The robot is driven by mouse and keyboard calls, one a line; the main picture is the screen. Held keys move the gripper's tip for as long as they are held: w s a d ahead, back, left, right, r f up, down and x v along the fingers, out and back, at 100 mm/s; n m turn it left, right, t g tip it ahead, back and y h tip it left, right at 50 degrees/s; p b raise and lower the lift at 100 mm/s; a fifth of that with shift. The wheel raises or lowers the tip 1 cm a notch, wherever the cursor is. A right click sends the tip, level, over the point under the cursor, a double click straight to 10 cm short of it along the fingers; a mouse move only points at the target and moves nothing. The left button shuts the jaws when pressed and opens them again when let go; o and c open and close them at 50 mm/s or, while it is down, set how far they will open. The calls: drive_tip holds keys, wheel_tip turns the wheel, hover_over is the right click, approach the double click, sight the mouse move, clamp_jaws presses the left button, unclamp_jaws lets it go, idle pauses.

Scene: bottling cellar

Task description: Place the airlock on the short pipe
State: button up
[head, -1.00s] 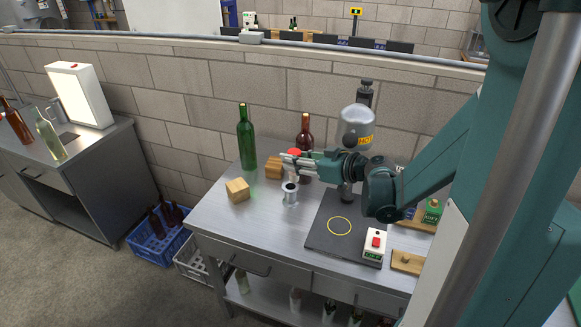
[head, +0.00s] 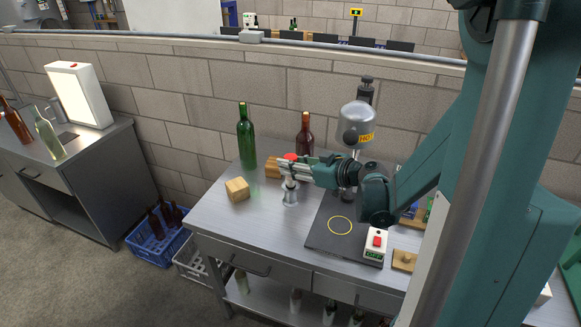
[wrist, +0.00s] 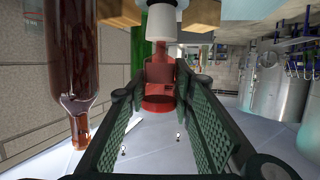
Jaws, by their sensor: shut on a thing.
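The airlock has a red top (head: 291,157) and a white lower part (head: 290,181). My gripper (head: 286,166) is shut on it below the red top and holds it upright. The short pipe (head: 290,197) is a metal tube on a flange on the steel table. The white lower part is over the pipe's mouth and hides it; I cannot tell whether it rests on the pipe or is a little inside. In the wrist view, which is upside down, the red part (wrist: 159,88) is between the fingers, with the white part (wrist: 160,20) above it.
A green bottle (head: 246,137) and a brown bottle (head: 305,133) stand behind the pipe. Wooden blocks (head: 237,190) (head: 272,168) are near it. The table's front left is clear.

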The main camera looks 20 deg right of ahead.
drive_tip(key=shift+f, duration=0.35)
drive_tip(key=o, duration=0.9)
drive_tip(key=shift+r, duration=0.2)
drive_tip(key=shift+p+v, duration=1.1)
drive_tip(key=shift+v, duration=4.9)
